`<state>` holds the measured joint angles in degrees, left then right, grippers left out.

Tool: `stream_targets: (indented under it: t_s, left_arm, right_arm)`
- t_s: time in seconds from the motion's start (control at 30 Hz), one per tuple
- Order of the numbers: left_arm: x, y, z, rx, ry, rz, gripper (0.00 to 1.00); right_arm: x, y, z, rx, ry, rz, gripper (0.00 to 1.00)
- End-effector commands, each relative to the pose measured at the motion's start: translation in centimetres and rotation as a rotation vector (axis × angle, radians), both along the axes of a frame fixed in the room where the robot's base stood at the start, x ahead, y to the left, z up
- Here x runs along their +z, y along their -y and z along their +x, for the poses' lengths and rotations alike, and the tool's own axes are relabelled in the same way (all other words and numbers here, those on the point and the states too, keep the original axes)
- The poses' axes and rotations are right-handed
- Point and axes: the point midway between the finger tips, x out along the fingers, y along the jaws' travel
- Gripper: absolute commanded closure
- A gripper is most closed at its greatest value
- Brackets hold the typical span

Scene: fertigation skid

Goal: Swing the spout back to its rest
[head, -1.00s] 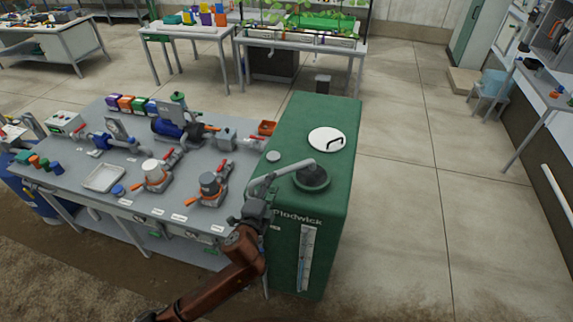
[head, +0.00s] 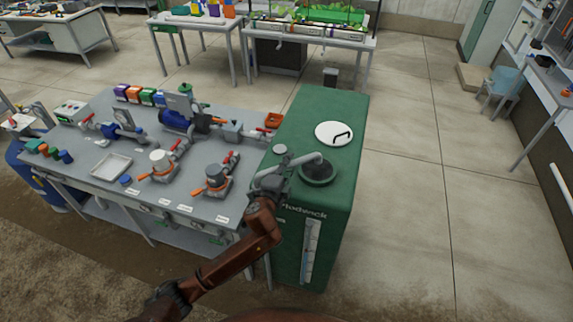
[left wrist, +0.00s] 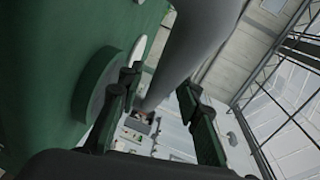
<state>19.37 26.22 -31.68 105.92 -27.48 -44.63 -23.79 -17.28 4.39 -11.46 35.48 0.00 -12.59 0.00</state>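The grey spout (head: 304,163) curves over the top of the green tank (head: 348,112), with its end at the dark funnel-like opening (head: 318,177). My left gripper (head: 268,182) is at the spout's left part, near the tank's left edge, and hides some of it. In the left wrist view the spout (left wrist: 192,45) is a thick grey pipe running down towards the gap between the fingers of my left gripper (left wrist: 158,90). The fingers are apart. I cannot tell whether they touch the pipe. My right gripper is not in view.
A white lid (head: 334,133) and a small grey cap (head: 280,149) are on the tank top. The grey bench (head: 110,190), with valves and a tray (head: 112,166), stands close on the left. The floor right of the tank is clear.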

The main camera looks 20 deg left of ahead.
Motion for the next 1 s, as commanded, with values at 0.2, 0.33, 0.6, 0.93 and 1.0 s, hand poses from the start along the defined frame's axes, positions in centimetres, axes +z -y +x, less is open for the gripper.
stream_targets:
  t_s: [0.2, 0.33, 0.6, 0.93, 1.0]
  left_arm:
    - [0.0, -0.1, 0.0, 0.001, 0.0, 0.0, 0.85]
    - [0.0, -0.1, 0.0, 0.001, 0.0, 0.0, 0.94]
    - [-0.1, -0.1, 0.0, 0.002, -0.001, 0.0, 1.0]
    - [-0.1, -0.6, 0.0, 0.007, -0.002, 0.001, 1.0]
    - [-0.1, -0.5, 0.0, 0.015, -0.003, 0.0, 1.0]
  right_arm:
    - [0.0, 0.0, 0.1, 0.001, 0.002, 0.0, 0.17]
    - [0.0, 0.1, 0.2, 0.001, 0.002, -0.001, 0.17]
    - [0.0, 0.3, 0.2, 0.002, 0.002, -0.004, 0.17]
    - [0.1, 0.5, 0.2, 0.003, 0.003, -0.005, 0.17]
    - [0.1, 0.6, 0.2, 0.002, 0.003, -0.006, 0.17]
